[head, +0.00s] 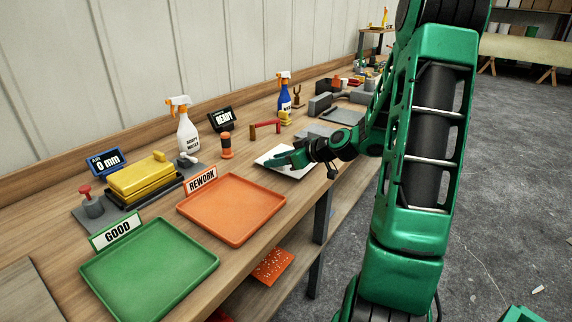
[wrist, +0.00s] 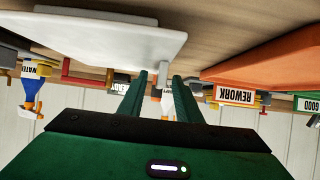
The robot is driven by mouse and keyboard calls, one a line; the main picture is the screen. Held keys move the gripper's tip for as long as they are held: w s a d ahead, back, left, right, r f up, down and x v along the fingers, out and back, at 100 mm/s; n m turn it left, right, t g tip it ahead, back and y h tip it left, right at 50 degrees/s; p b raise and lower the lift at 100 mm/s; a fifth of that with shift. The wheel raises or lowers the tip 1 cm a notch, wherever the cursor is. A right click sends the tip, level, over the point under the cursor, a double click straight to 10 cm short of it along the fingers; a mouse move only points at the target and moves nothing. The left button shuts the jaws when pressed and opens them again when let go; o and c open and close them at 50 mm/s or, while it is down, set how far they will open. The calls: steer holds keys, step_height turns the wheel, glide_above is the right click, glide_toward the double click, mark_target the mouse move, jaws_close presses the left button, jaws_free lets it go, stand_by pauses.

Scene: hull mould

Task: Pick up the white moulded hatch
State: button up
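The white moulded hatch (head: 270,157) is a flat white panel lying on the bench, right of the orange tray. In the wrist view, which is upside down, the hatch (wrist: 105,38) fills the upper left. A small pale upright tab (wrist: 162,74) shows at its right end, in line with the gap between my fingers. My gripper (head: 283,159) is over the hatch and hides part of it in the head view. In the wrist view its green fingers (wrist: 160,77) are apart, with room on both sides of the tab. I cannot tell whether the tab is between the tips or beyond them.
The orange REWORK tray (head: 232,210) and green GOOD tray (head: 150,270) lie to the left. A yellow block (head: 140,175), a white spray bottle (head: 187,132), an orange-and-black cylinder (head: 226,147), a red handle (head: 265,127) and a blue spray bottle (head: 284,97) stand behind along the wall.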

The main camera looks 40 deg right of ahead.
steer(key=shift+w, duration=0.15)
jaws_close()
steer(key=shift+r, duration=0.1)
